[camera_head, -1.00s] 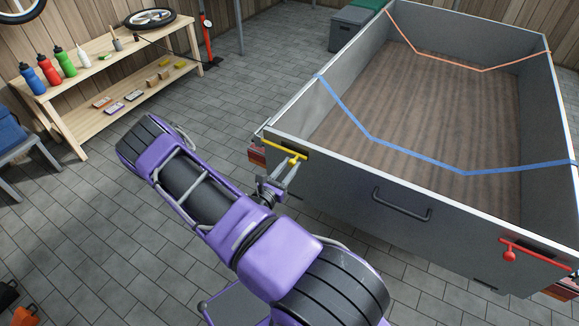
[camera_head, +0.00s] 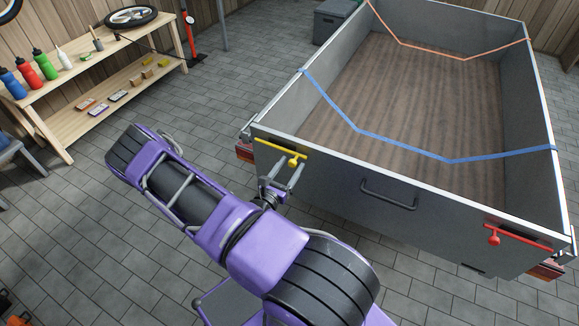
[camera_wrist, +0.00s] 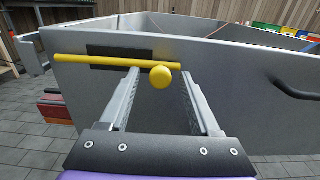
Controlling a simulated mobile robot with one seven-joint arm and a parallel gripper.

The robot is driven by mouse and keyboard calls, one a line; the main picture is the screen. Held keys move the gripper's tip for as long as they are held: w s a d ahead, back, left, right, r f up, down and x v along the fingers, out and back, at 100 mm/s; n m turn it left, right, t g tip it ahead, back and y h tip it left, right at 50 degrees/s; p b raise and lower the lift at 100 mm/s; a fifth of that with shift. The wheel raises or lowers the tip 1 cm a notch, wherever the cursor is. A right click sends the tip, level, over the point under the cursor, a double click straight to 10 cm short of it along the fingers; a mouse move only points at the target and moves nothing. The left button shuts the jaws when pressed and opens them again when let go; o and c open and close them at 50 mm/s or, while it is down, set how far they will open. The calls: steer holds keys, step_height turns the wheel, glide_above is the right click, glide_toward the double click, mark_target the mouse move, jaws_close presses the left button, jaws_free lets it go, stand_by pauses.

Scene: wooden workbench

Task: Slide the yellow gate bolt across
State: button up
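The yellow bolt (camera_head: 275,146) is a thin bar with a round knob, lying across a dark plate on the grey trailer tailgate, near its left corner. In the wrist view the yellow bar (camera_wrist: 95,61) runs level, its left end just inside the tailgate's left edge. The yellow knob (camera_wrist: 161,77) is just right of the dark plate. My gripper (camera_wrist: 160,80) is open, with one finger on each side of the knob. The knob is nearer the right finger; I cannot tell whether either touches it. My gripper also shows in the head view (camera_head: 283,178).
A red bolt (camera_head: 520,236) is on the tailgate's right end. A dark handle (camera_head: 388,197) sticks out from the tailgate's middle, right of my gripper. A wooden shelf (camera_head: 98,80) with bottles stands far left. The tiled floor between is clear.

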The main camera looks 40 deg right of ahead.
steer(key=v, duration=1.7)
steer(key=shift+a+p, duration=0.2)
steer(key=shift+p, duration=0.25)
steer(key=shift+s, duration=0.1)
